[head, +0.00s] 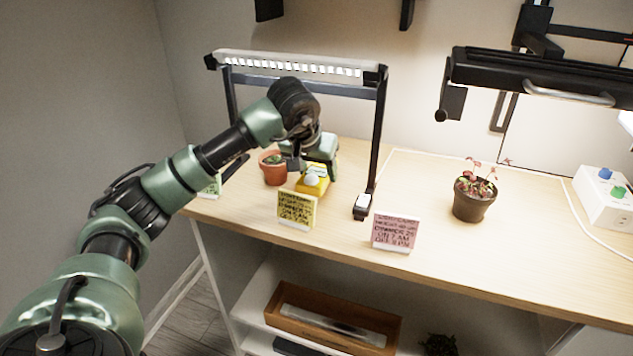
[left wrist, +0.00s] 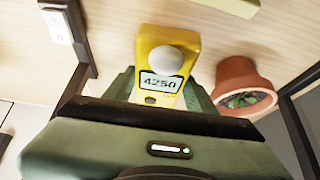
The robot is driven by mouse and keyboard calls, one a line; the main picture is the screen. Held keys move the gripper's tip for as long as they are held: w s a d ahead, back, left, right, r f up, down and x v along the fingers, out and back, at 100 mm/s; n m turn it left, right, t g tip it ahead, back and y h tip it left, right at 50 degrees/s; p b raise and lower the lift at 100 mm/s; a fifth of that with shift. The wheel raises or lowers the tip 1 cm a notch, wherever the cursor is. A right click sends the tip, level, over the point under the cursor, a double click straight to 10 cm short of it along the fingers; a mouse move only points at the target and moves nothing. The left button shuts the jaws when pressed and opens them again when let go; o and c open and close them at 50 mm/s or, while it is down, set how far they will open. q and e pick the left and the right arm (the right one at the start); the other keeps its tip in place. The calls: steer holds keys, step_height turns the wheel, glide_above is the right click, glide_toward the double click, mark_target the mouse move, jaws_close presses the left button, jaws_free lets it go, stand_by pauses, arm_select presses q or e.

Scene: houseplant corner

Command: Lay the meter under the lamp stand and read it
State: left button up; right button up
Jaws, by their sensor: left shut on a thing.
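The yellow meter (head: 313,182) is on or just above the wooden shelf top under the lit lamp stand (head: 374,145), between its black legs. In the left wrist view the meter (left wrist: 148,52) shows its white dome and a display reading 4250. My left gripper (head: 311,168) is shut on the meter, its green fingers on either side of it in the left wrist view (left wrist: 163,92). Whether the meter's underside touches the wood is hidden. My right gripper is not in view.
A small terracotta pot (head: 274,175) stands close left of the meter. A yellow card (head: 297,210) and a pink card (head: 396,233) stand along the front edge. A brown potted plant (head: 472,200) and a white knob box (head: 600,205) are right. A dark lamp (head: 545,75) hangs above.

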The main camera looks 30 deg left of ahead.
mark_target(315, 175)
arm_select(q)
step_height(315, 175, down, 3)
steer(key=shift+s+r, duration=0.1)
steer(key=shift+r, duration=0.1)
steer(key=shift+f, duration=0.1)
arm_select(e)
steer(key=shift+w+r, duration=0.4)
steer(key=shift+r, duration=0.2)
arm_select(q)
steer(key=shift+f, duration=0.15)
steer(key=o, duration=1.7)
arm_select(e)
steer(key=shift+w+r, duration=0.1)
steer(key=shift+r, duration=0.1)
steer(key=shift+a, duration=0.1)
arm_select(q)
steer(key=p+v, duration=0.1)
steer(key=v, duration=1.1)
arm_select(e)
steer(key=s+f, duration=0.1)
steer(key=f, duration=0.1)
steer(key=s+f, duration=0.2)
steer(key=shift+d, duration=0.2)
